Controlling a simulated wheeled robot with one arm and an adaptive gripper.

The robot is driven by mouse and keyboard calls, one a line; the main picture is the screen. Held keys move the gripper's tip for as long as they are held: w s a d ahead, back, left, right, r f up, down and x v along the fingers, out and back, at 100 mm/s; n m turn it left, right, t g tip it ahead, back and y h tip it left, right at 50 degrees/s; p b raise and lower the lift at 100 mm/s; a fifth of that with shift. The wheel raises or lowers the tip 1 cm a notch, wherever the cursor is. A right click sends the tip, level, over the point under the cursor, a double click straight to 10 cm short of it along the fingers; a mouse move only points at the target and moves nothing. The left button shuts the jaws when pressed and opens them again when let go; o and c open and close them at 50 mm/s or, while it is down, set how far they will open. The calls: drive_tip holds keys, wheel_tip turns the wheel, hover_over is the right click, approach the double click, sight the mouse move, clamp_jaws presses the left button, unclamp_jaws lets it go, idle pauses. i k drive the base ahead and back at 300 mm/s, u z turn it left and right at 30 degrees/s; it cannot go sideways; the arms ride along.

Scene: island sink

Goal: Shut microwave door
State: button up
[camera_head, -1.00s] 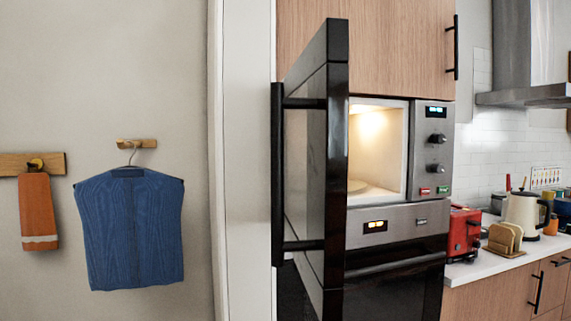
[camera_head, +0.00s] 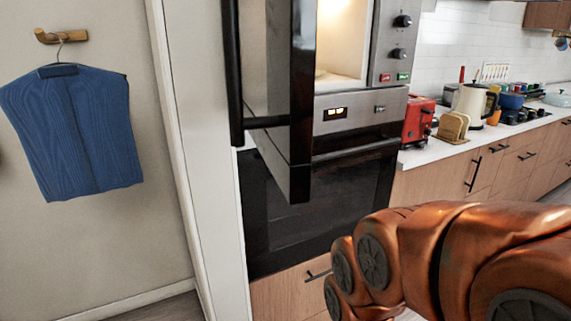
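The microwave (camera_head: 391,50) is built into a tall cabinet, and its lit inside shows. Its black door (camera_head: 300,110) stands wide open, swung out toward me, with its vertical black handle (camera_head: 234,80) on the left side. The upper part of the door is cut off by the top of the view. My copper-coloured arm enters from the lower right, below and to the right of the door and apart from it. My gripper itself is not in view.
A black oven (camera_head: 290,215) sits below the microwave. A counter (camera_head: 430,153) to the right holds a red toaster (camera_head: 417,120), a toast rack (camera_head: 453,127) and a cream kettle (camera_head: 470,103). A blue garment (camera_head: 75,130) hangs on the left wall.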

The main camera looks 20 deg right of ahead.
sight(269, 46)
drive_tip(key=z, duration=1.15)
drive_tip(key=k, duration=1.05)
drive_tip(key=u, duration=2.15)
